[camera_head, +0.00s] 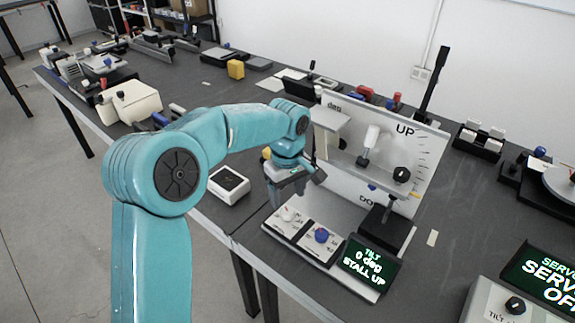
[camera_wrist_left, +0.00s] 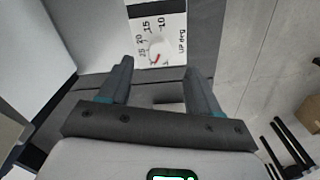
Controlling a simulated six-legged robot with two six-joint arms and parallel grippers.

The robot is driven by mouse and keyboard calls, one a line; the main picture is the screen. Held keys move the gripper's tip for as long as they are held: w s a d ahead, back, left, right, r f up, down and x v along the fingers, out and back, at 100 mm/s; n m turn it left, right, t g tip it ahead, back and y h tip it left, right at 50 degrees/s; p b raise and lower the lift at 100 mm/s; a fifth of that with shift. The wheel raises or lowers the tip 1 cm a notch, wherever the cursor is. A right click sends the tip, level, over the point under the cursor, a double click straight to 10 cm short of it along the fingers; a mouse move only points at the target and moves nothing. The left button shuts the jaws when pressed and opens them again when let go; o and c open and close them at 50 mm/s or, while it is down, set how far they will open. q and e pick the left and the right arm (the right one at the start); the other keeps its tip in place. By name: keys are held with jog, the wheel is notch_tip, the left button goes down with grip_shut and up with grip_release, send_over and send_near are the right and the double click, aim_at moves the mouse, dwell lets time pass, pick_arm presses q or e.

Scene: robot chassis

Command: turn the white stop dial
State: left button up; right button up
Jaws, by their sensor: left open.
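The white stop dial (camera_head: 290,214) is a small round knob on a white panel at the front left of the tilt device. It also shows in the left wrist view (camera_wrist_left: 158,50), with a red mark and a printed scale reaching up to 25 around it. My left gripper (camera_head: 292,188) is open and empty, above and slightly behind the dial in the head view. In the left wrist view its two fingers (camera_wrist_left: 158,75) point toward the dial, which appears between and beyond their tips. No contact with the dial shows. My right gripper is in neither view.
A blue knob (camera_head: 321,235) sits right of the dial, then a green display (camera_head: 369,262) reading "TILT 0 deg STALL UP". An upright white board (camera_head: 380,150) with knobs stands behind. Several other devices stand on the dark bench.

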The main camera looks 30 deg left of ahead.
aim_at(288, 212)
pick_arm(q)
notch_tip(288, 212, up, 11)
jog(key=p, duration=0.1)
jog(key=shift+f, duration=0.1)
dwell(0.4)
